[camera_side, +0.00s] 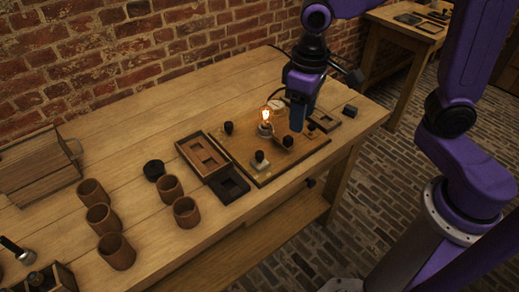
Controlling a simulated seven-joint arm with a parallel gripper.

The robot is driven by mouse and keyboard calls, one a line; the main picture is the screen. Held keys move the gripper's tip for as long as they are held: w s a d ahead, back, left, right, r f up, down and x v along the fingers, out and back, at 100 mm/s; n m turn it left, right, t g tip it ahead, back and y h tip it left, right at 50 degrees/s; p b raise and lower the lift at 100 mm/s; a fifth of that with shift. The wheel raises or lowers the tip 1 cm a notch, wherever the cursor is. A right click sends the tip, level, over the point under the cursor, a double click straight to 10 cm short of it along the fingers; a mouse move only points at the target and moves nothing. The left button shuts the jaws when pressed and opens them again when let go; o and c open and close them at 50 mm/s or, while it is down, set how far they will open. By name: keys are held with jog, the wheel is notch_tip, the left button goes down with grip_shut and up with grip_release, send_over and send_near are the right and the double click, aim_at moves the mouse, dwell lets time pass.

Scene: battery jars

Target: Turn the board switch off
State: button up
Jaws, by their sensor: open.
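The wooden board (292,160) lies flat on the bench, right of its middle. A small bulb (265,117) on it glows orange. Several small dark-knobbed fittings sit on the board: one on a pale base (260,161) near the front, one at the left (228,128) and one right of centre (287,142). I cannot tell for certain which is the switch, or its lever position. My gripper (297,128) points down over the right part of the board, just right of the bulb. It is open; its fingers overlap in this view and hide part of the board behind them.
A wooden tray (187,145) and a dark tray (238,193) adjoin the board's left side. Several brown jars (116,250) and a black round piece (154,169) stand farther left. A round gauge (277,104) lies behind the bulb. The bench front edge is near the board.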

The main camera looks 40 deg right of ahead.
aim_at(259, 153)
jog(key=w+a+f+m, duration=0.2)
jog(key=w+m, duration=0.4)
jog(key=w, duration=0.5)
jog(key=f, duration=1.7)
jog(key=shift+w+a+f, duration=0.1)
jog(key=shift+w+f, duration=0.1)
jog(key=shift+w, duration=0.05)
jog(key=shift+n, duration=0.3)
grip_shut()
